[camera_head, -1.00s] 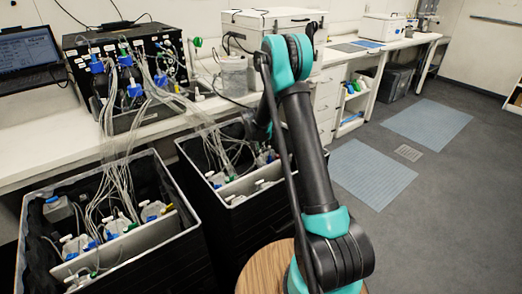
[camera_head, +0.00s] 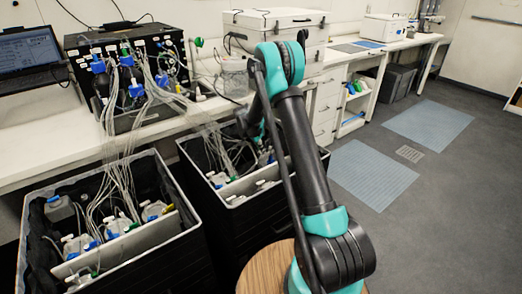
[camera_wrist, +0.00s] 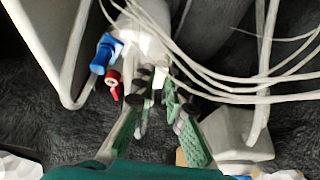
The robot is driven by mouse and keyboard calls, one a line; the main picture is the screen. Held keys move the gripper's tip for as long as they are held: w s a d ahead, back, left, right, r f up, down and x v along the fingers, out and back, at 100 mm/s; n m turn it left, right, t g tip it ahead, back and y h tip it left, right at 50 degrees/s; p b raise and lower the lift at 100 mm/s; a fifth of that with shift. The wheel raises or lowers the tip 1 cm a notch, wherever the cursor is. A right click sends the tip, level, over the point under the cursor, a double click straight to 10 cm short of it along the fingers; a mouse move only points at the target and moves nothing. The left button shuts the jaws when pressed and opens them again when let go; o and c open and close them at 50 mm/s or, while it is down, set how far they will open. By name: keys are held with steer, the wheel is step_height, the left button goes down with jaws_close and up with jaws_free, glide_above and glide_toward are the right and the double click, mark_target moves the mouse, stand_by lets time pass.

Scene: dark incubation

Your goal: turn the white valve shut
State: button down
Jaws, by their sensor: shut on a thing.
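In the wrist view my gripper (camera_wrist: 158,100) reaches down to the cap of a pale bottle (camera_wrist: 150,42) with thin clear tubes. Its green-padded fingers are closed on a small white valve (camera_wrist: 159,77) at the cap; the fingertips hide most of it, so its turn angle is hard to tell. A blue valve (camera_wrist: 103,54) and a red valve (camera_wrist: 112,84) sit just left of the fingers, apart from them.
The right black crate (camera_head: 243,232) and left black crate (camera_head: 172,262) hold several tubed bottles. Tubes run up to a black apparatus (camera_head: 152,47) on the white bench (camera_head: 40,150). In the wrist view, tubes cross right of my fingers.

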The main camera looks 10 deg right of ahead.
steer(key=c, duration=1.6)
jaws_free()
steer(key=shift+r, duration=0.1)
steer(key=shift+v, duration=3.9)
steer(key=shift+s, duration=0.1)
